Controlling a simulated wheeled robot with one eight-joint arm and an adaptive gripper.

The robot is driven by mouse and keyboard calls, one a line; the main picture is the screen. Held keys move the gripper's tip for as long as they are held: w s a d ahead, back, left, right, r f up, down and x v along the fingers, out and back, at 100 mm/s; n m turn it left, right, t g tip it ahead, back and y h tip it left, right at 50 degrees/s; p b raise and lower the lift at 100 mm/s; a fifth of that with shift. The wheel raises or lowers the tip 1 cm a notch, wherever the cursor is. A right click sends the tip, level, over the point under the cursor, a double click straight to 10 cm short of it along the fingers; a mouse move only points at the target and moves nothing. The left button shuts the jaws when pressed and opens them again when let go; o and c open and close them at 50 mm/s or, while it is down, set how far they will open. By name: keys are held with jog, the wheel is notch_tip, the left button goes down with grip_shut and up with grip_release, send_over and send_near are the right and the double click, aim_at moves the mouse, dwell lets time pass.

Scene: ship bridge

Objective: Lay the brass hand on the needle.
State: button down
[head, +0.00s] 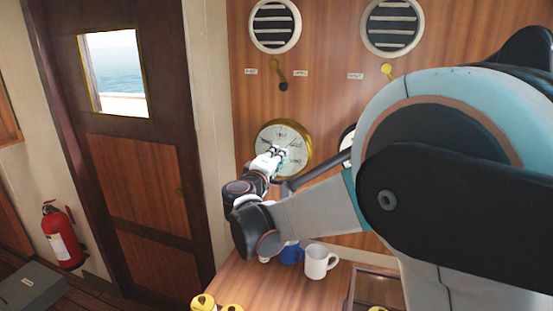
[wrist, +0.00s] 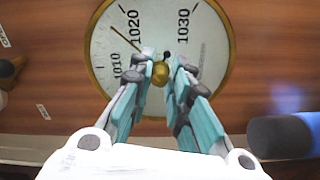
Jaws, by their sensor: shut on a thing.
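A round brass-rimmed barometer (head: 296,135) hangs on the wood wall, and its white dial (wrist: 207,45) fills the upper wrist view. A thin dark needle (wrist: 128,39) points up and left on the dial, between 1010 and 1020. A brass knob (wrist: 161,74) stands at the dial's middle. My gripper (wrist: 164,70) is shut on this knob, one finger on each side. In the head view my gripper (head: 276,153) is against the dial's lower left. The brass hand itself cannot be told apart; the fingers hide part of the dial.
A second gauge (head: 347,137) is partly hidden behind my arm. Below are a white mug (head: 319,262) and a blue mug (head: 291,253) on a wooden counter (head: 263,287). Above are a black lever (head: 280,76) and round vents (head: 275,25).

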jog(key=shift+n, duration=10.4)
jog(key=c, duration=1.5)
grip_release()
jog(key=shift+o, duration=0.2)
jog(key=shift+s+a, duration=0.1)
jog(key=v, duration=0.7)
